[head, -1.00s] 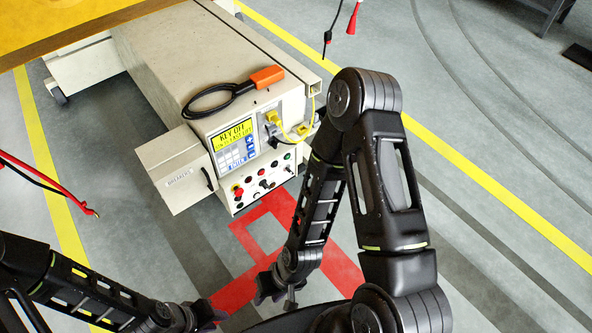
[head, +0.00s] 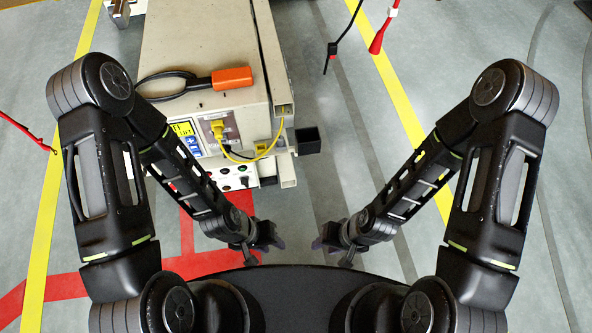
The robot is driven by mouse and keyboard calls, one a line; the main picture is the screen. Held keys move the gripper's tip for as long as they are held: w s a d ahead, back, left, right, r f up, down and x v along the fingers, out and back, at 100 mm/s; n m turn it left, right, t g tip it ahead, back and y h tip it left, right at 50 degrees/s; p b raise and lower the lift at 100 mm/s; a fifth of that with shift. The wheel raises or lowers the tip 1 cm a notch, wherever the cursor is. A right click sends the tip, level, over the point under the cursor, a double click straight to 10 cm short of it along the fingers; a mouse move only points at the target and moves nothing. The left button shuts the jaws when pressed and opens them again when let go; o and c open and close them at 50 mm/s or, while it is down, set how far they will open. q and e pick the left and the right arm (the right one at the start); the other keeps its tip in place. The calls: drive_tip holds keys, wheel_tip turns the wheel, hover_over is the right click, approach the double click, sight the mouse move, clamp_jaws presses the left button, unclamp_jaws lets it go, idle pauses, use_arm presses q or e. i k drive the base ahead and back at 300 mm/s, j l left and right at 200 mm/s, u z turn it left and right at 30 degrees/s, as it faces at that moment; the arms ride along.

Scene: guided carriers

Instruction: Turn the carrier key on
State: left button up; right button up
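The carrier (head: 205,50) is a long beige box on the floor, at the upper left of the head view. Its front carries a yellow and blue display (head: 186,134), mostly hidden behind my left arm, so its text cannot be read in full. Below is a white panel with small buttons and knobs (head: 226,183), partly covered by the same arm. I cannot make out the key. My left gripper (head: 272,238) hangs in front of and below the panel, apart from it. My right gripper (head: 322,241) is just right of it, away from the carrier. Both look empty; their finger openings are unclear.
An orange-ended black cable (head: 232,78) lies on the carrier's top. A yellow cable (head: 262,153) loops from the front. Red and black cables (head: 376,42) hang at the top right. Yellow and red floor lines surround it.

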sight(244, 181)
drive_tip(key=i+l, duration=0.1)
drive_tip(key=l, duration=0.3)
drive_tip(key=i+l, duration=0.1)
drive_tip(key=l, duration=0.3)
drive_tip(key=i+l, duration=0.1)
drive_tip(key=l, duration=0.35)
drive_tip(key=i+l, duration=0.1)
drive_tip(key=l, duration=0.3)
drive_tip(key=u, duration=1.75)
drive_tip(key=i+l, duration=0.75)
drive_tip(key=l, duration=0.2)
